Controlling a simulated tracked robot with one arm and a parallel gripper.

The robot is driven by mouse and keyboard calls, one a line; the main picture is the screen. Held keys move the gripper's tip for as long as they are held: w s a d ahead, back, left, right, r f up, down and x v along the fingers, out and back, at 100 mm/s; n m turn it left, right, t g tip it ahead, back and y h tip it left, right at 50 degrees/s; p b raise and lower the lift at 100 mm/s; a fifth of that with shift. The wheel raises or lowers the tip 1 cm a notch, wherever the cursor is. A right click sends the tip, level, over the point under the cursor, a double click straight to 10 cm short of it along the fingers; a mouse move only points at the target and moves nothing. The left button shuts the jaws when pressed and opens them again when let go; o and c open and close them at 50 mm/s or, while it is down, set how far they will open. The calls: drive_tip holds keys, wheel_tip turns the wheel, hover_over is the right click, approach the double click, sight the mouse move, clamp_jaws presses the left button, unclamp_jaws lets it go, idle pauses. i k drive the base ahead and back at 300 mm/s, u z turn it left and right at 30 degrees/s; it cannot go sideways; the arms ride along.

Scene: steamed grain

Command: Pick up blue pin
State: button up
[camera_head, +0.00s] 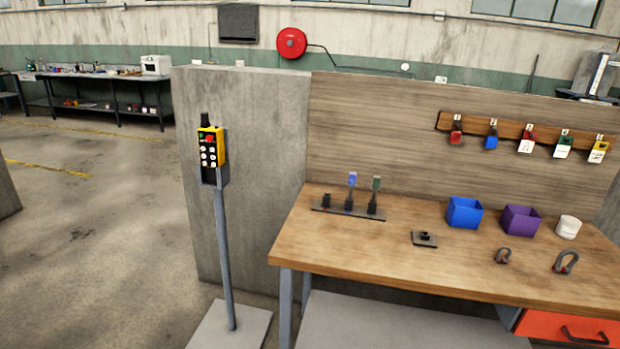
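The blue pin (352,181) stands upright in a dark holder strip (333,212) at the left end of the workbench (425,258). Only its blue top shows clearly above a black socket. A green pin (376,184) stands just to its right in the same strip. A black socket at the strip's left end shows no coloured pin. My gripper is not in view, and the bench is some way ahead.
A yellow control pendant (211,147) on a thin stand (224,250) is left of the bench. A blue bin (464,213), a purple bin (521,220), a white cup (568,227) and two shackles (566,262) are on the bench. Open floor (90,250) lies left.

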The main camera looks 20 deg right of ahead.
sight(351, 183)
drive_tip(key=u, duration=0.1)
drive_tip(key=i, duration=1.4)
drive_tip(key=z, duration=0.45)
drive_tip(key=i, duration=1.6)
drive_tip(key=z, duration=0.5)
